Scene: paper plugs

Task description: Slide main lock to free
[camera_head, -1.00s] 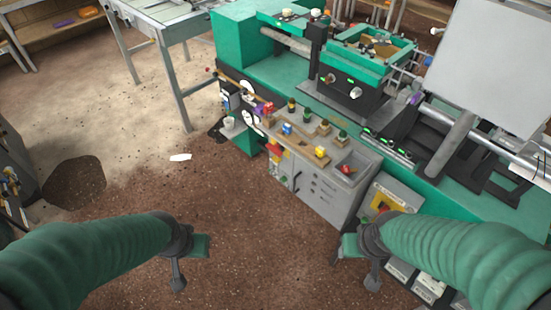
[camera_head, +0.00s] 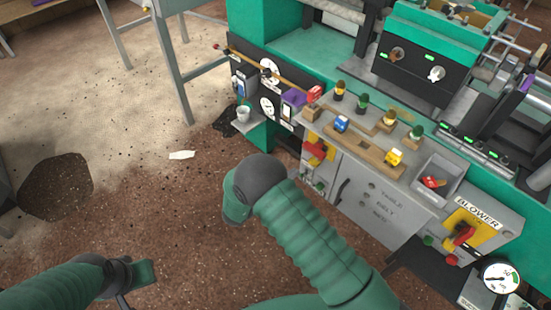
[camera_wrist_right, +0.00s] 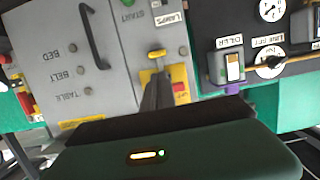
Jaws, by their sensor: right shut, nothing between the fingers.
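No label naming the main lock can be read. In the right wrist view a yellow plate (camera_wrist_right: 179,76) with a small yellow bar (camera_wrist_right: 157,54) and a red patch sits on the grey cabinet front; I cannot tell whether this is the main lock. My right gripper (camera_wrist_right: 157,78) is shut and empty, its dark fingers overlapping the plate; contact is unclear. In the head view the right gripper (camera_head: 236,203) is left of the cabinet's red and yellow switch (camera_head: 318,150), its fingertips hidden. My left gripper (camera_head: 125,298) is low at left, partly cut off by the frame.
The grey cabinet (camera_head: 385,205) carries wooden blocks with coloured knobs on top, and a grey bin (camera_head: 437,180). A BLOWER switch (camera_head: 462,236) is at right. In the wrist view a door handle (camera_wrist_right: 93,35) and an oiler box (camera_wrist_right: 229,66) flank the yellow plate. Open floor lies left.

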